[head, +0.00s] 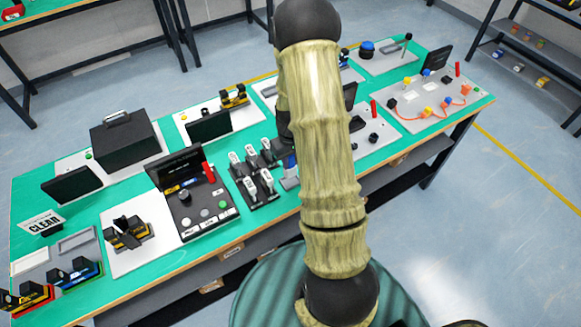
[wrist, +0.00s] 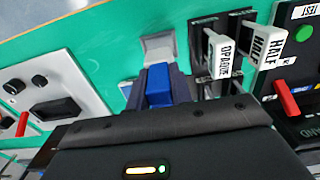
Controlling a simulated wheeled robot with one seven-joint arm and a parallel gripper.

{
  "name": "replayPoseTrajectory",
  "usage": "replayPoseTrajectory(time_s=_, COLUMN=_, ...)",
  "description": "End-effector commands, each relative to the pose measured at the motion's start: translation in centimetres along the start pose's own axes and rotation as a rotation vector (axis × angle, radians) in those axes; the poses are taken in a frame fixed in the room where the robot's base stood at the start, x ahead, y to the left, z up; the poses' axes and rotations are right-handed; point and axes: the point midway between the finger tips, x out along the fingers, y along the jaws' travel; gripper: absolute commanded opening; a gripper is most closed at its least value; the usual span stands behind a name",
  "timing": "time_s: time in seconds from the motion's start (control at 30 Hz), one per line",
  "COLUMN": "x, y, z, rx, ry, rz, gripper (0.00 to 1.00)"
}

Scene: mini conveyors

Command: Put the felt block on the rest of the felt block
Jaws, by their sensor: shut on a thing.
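The blue felt block (wrist: 158,86) sits between the two dark fingers of my gripper (wrist: 160,78) in the wrist view. My gripper is shut on it. Just beyond the block is a pale grey piece (wrist: 158,46), which looks like the rest; I cannot tell whether the block touches it. In the head view the pale piece (head: 290,183) shows at the left edge of my arm, beside the lever panel. My arm hides most of the gripper and block there.
A dark panel with white-handled levers (head: 255,175) stands close to the left of my arm. A control box with a red lever (head: 195,200) is farther left. A white panel with dark knobs (head: 365,140) lies to the right. Green tabletop shows between them.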

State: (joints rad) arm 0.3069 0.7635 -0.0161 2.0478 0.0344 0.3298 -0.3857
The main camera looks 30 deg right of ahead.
Motion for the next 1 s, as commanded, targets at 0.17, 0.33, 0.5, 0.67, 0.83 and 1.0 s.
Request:
replayPoseTrajectory(time_s=0.17, x=1.9, y=-0.1, z=0.1, rx=0.001, ry=-0.005, rz=-0.002, gripper=0.03)
replayPoseTrajectory(time_s=0.33, x=3.8, y=0.0, z=0.1, rx=0.001, ry=-0.003, rz=-0.001, gripper=0.03)
replayPoseTrajectory(time_s=0.5, x=4.1, y=0.0, z=0.0, rx=0.001, ry=-0.001, rz=0.000, gripper=0.03)
replayPoseTrajectory(time_s=0.67, x=4.2, y=0.0, z=0.1, rx=0.001, ry=-0.001, rz=0.000, gripper=0.03)
replayPoseTrajectory(time_s=0.83, x=4.3, y=0.0, z=0.0, rx=0.000, ry=-0.001, rz=0.000, gripper=0.37)
replayPoseTrajectory(time_s=1.0, x=4.3, y=0.0, z=0.0, rx=0.000, ry=-0.001, rz=0.000, gripper=0.43)
